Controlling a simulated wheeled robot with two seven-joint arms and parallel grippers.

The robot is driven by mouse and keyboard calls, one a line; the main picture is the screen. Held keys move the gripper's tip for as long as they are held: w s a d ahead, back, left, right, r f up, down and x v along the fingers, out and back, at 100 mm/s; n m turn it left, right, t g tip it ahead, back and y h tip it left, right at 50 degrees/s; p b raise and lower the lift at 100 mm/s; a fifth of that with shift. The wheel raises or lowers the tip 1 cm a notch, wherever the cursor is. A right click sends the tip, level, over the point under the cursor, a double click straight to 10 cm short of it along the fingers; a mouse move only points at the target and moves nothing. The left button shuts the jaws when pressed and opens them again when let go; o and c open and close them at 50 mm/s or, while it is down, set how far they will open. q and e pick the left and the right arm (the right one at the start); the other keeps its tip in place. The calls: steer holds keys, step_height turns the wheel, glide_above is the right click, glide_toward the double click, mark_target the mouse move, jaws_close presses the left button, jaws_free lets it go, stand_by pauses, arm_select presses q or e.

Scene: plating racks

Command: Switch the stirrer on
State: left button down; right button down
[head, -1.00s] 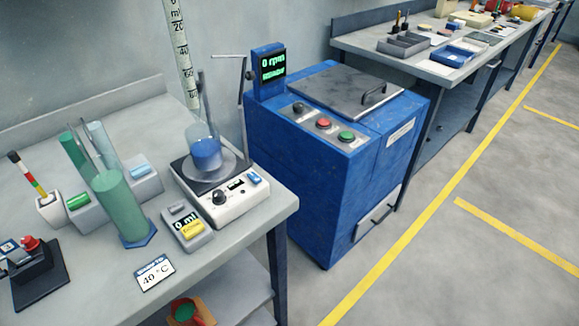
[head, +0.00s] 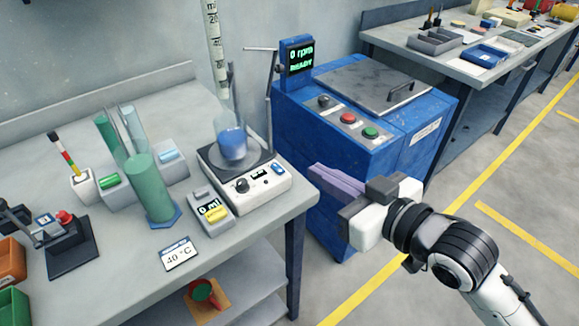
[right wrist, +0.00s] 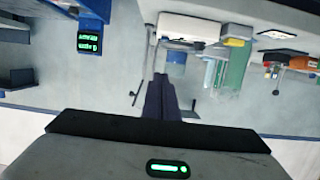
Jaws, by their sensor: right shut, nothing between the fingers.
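The stirrer (head: 262,196) is a white box with a dark top plate, on the grey bench near its right end. Its front has a dark round knob (head: 242,185), a small dark display and a blue switch (head: 278,168). A beaker of blue liquid (head: 232,143) stands on its plate. In the right wrist view, which is upside down, the stirrer (right wrist: 190,27) is beyond my fingers. My right gripper (head: 315,175) is shut and empty, with its purple fingers pointing left, to the right of the stirrer and apart from it. My left gripper is out of view.
A blue machine (head: 350,160) with a raised display and coloured buttons stands right of the bench. A yellow-buttoned meter (head: 212,214), a green cylinder (head: 152,188) and a 40 °C card (head: 179,254) are left of the stirrer. A thin stand rises behind it.

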steer(key=shift+r, duration=0.15)
glide_above(278, 169)
steer(key=s+d, duration=0.3)
step_height(278, 169, down, 2)
steer(key=f, duration=0.3)
steer(key=shift+w+a+p, duration=0.25)
steer(key=shift+a+p, duration=0.05)
steer(key=shift+p, duration=0.1)
steer(key=shift+f, duration=0.75)
